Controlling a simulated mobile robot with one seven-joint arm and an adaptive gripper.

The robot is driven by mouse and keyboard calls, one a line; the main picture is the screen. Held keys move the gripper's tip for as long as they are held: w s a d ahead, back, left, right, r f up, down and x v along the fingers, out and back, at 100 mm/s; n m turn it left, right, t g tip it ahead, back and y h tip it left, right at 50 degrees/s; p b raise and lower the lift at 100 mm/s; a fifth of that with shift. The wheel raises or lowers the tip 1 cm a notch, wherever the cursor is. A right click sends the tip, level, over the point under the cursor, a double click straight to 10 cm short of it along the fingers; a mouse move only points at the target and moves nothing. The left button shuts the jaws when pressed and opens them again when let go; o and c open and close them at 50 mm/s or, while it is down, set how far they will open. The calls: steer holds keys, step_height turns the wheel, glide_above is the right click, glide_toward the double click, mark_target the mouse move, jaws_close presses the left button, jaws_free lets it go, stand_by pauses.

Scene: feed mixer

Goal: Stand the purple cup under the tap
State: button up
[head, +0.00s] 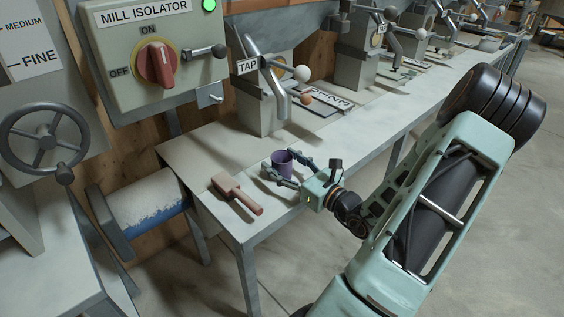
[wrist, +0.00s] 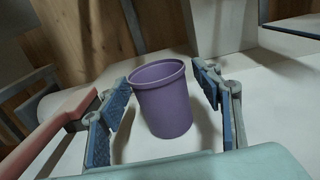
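The purple cup (head: 282,163) stands upright on the grey bench near its front edge. In the wrist view the cup (wrist: 162,100) sits between the blue-padded fingers of my gripper (wrist: 160,108), with a gap visible on both sides. My gripper (head: 291,170) is open around the cup in the head view, low over the bench top. The tap (head: 268,88), labelled TAP, is a grey block with a lever and a downward spout on the bench behind the cup.
A reddish-brown wooden tool (head: 237,193) lies left of the cup, close to my gripper's finger. A small orange ball (head: 306,99) is at the tap. The bench (head: 205,150) is clear between cup and tap. The mill isolator box (head: 152,55) is on the wall.

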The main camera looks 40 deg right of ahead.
steer(key=shift+r, duration=0.25)
steer(key=s+d+p, duration=0.1)
steer(key=s+p, duration=0.1)
steer(key=s, duration=1)
